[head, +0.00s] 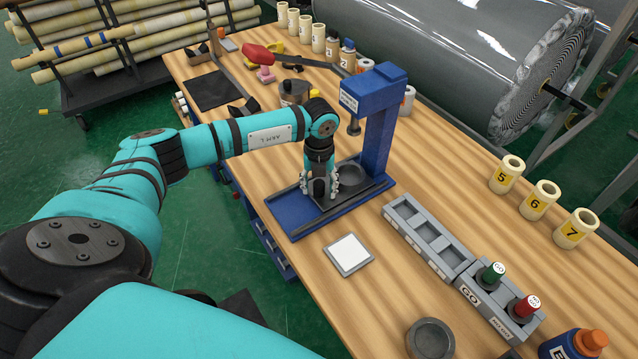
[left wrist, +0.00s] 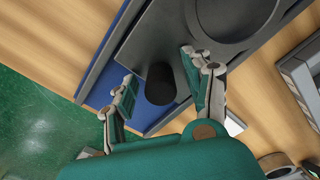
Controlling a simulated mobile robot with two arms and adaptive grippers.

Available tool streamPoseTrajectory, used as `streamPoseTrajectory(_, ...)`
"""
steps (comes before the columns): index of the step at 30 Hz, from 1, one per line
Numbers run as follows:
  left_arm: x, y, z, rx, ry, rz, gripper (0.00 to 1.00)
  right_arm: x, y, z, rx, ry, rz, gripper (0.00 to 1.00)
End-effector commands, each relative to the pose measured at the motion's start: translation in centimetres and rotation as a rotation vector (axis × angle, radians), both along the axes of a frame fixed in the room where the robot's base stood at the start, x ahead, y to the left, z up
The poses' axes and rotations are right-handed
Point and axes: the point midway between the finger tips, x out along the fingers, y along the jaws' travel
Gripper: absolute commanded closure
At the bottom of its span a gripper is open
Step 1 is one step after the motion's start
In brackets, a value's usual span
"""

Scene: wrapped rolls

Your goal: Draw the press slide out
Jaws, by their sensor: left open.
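The blue press (head: 378,120) stands on the wooden bench, with its blue base (head: 290,215) under my left gripper. The dark grey press slide (head: 345,200) lies on that base and carries a round dish (head: 351,174). The slide shows close up in the left wrist view (left wrist: 150,38). A black round knob (left wrist: 160,84) at the slide's end stands between my left fingers. My left gripper (head: 319,196) points down and is open, a finger on either side of the knob (left wrist: 157,82). Whether a finger touches it, I cannot tell. My right gripper is not in view.
A white square pad (head: 349,254) lies in front of the base. A grey compartment tray (head: 428,235) and a box with green and red knobs (head: 497,295) are to the right. Numbered rolls (head: 540,200) stand behind them. A large wrapped roll (head: 450,60) lies beyond the bench.

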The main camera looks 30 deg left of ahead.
Motion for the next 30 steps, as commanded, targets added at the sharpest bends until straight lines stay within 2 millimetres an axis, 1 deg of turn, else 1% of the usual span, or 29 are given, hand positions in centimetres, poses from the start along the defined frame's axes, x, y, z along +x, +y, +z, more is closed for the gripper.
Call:
streamPoseTrajectory(6, 0.0, 0.0, -0.07, 0.0, 0.0, 0.0, 0.49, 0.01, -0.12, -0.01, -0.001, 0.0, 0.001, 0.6)
streamPoseTrajectory(7, -0.01, 0.01, -0.07, 0.0, 0.0, 0.0, 0.51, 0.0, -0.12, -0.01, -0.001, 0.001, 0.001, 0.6)
streamPoseTrajectory(18, 0.01, 0.03, -0.03, 0.0, 0.0, 0.001, 1.0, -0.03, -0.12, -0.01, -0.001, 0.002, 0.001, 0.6)
streamPoseTrajectory(30, 0.0, 0.07, -0.1, 0.001, 0.0, 0.001, 1.0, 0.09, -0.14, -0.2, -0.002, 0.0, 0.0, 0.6)
